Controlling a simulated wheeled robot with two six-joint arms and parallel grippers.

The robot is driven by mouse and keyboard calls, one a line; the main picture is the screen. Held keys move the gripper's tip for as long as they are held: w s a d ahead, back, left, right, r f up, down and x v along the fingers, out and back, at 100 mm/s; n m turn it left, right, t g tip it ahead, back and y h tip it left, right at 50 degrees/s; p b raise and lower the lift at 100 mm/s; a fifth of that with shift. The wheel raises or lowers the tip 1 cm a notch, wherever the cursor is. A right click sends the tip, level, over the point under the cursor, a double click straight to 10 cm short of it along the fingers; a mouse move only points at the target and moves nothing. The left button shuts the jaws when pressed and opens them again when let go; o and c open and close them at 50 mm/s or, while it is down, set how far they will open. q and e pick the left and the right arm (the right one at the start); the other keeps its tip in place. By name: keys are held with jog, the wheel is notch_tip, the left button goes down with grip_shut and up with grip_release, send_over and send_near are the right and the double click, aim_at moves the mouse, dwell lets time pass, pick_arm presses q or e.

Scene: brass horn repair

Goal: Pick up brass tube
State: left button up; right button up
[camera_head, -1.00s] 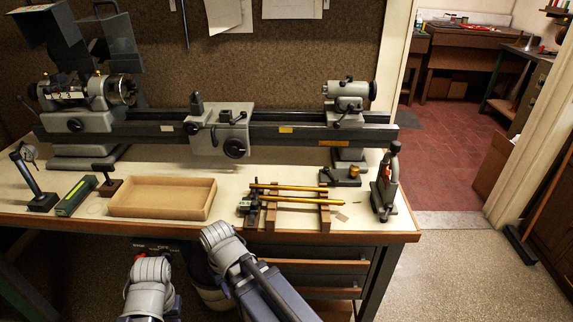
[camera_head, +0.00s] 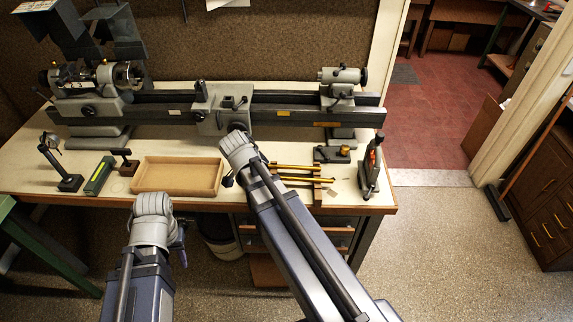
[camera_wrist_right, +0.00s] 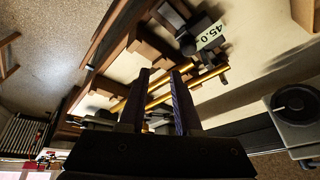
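Two brass tubes, one farther back (camera_head: 296,167) and one nearer (camera_head: 303,180), lie side by side across a wooden rack (camera_head: 320,193) on the bench. My right arm hides their left ends in the head view. In the right wrist view the tubes (camera_wrist_right: 209,75) show beyond and between the fingers of my right gripper (camera_wrist_right: 168,82). Its two dark fingers are apart with nothing held, and the gap to the tubes cannot be judged exactly. My left gripper (camera_head: 179,246) is low in front of the bench, and its fingers are not clear.
A shallow open tray (camera_head: 180,191) stands left of the rack. A lathe (camera_head: 215,110) runs along the back. A device with a 45.0 display (camera_wrist_right: 212,35) lies by the tube ends. Other small tools stand at the left.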

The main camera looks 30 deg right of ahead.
aim_at(285, 167)
jog(key=d+m, duration=0.1)
jog(key=m, duration=0.1)
jog(key=w+d+r+m+h, duration=0.1)
jog(key=m, duration=0.1)
jog(key=w+d+m, duration=0.1)
jog(key=m, duration=0.1)
jog(key=shift+w+d+r+m+h, duration=0.25)
jog(key=shift+r+m+h, duration=0.05)
jog(key=shift+r+h, duration=0.1)
jog(key=m, duration=0.1)
jog(key=d+m, duration=0.1)
jog(key=shift+w+d+r+m+h, duration=0.15)
jog(key=shift+w+r+m+h, duration=0.2)
jog(key=shift+w+m+h, duration=0.05)
jog(key=shift+b+x, duration=1)
jog(key=shift+x, duration=0.15)
jog(key=b+x, duration=0.2)
jog(key=w+b+x, duration=0.1)
jog(key=b+x, duration=0.1)
jog(key=x, duration=0.1)
jog(key=shift+f, duration=0.35)
jog(key=shift+r, duration=0.1)
grip_shut()
